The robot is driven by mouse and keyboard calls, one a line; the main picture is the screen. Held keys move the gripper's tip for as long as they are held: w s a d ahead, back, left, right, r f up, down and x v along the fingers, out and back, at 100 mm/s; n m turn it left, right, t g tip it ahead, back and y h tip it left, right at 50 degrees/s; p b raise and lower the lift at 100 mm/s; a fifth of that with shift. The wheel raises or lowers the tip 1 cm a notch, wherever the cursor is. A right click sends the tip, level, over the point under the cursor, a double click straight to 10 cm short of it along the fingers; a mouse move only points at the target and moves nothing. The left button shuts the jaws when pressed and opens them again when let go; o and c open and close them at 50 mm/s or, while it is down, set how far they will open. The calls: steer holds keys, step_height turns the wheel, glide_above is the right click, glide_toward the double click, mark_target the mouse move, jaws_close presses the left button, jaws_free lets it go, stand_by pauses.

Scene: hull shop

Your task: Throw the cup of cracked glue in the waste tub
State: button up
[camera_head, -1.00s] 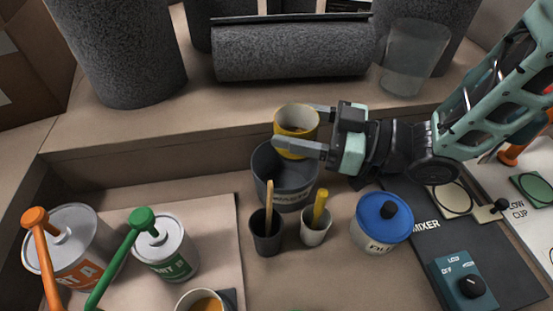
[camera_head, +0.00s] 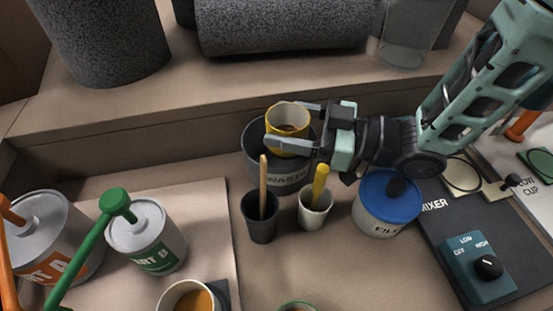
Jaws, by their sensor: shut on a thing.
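A yellow cup (camera_head: 286,142) with brown contents is held in my gripper (camera_head: 296,130), which is shut on it. The cup is roughly upright and appears over the mouth of the dark grey waste tub (camera_head: 284,178), overlapping it in the view. I cannot tell how far the cup is above or inside the tub's rim. The tub's label is partly visible, and most of its opening is hidden by the cup and gripper.
In front of the tub stand a dark cup with a wooden stick (camera_head: 261,220) and a pale cup with a yellow stick (camera_head: 316,207). A blue-lidded filler tub (camera_head: 386,207) and mixer (camera_head: 475,262) are at right. Pump cans (camera_head: 148,238) are at left.

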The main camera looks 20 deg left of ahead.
steer(key=o, duration=1.1)
steer(key=shift+r, duration=0.15)
step_height(320, 180, up, 10)
steer(key=p, duration=0.3)
